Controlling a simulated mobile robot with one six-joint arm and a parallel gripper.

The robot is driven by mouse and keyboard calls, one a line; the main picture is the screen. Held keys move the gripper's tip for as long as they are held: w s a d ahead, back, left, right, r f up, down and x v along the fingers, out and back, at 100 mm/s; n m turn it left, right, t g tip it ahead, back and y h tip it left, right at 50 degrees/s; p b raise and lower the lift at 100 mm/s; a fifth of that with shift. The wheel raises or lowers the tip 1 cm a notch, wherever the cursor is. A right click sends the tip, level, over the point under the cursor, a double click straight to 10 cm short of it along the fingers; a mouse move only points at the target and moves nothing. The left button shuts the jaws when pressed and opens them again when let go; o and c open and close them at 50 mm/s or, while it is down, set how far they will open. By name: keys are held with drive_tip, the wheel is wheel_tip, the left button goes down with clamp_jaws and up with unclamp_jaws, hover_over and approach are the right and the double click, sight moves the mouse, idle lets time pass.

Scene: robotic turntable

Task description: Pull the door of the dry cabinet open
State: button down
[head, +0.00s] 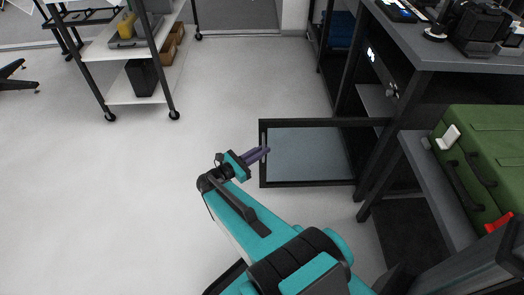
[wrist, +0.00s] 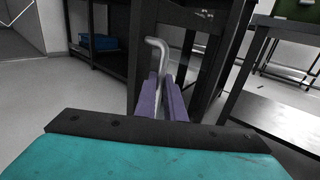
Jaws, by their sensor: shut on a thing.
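The dry cabinet door (head: 305,183), a black frame around a pale glass pane, stands swung out into the aisle from the dark bench unit at the right of the head view. My gripper (head: 266,150) is at the door's free left edge, its purple fingers pointing right. In the wrist view, the fingers (wrist: 164,100) are closed around a bent silver handle (wrist: 158,46), whose upper end rises above them. The handle's lower part is hidden between the fingers. The cabinet's inside is mostly hidden.
A green case (head: 487,135) lies on a grey shelf right of the door. A dark desk (head: 440,55) stands behind it. A white wheeled cart (head: 105,45) is at the upper left. The pale floor (head: 110,200) left of the door is clear.

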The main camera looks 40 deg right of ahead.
drive_tip(key=c, duration=2.1)
unclamp_jaws()
drive_tip(key=shift+s+d, duration=0.15)
drive_tip(key=shift+s, duration=0.15)
drive_tip(key=shift+w, duration=0.1)
drive_tip(key=shift+w+a, duration=0.1)
drive_tip(key=shift+a, duration=0.15)
drive_tip(key=shift+w+a+p, duration=0.2)
drive_tip(key=shift+a+p, duration=0.15)
drive_tip(key=shift+a, duration=1.9)
drive_tip(key=shift+w+a+p, duration=0.15)
drive_tip(key=shift+a+p, duration=0.25)
drive_tip(key=shift+a, duration=1.8)
drive_tip(key=shift+w+a+p, duration=0.2)
drive_tip(key=shift+a+p, duration=0.15)
drive_tip(key=shift+a, duration=1.9)
drive_tip(key=shift+r, duration=0.1)
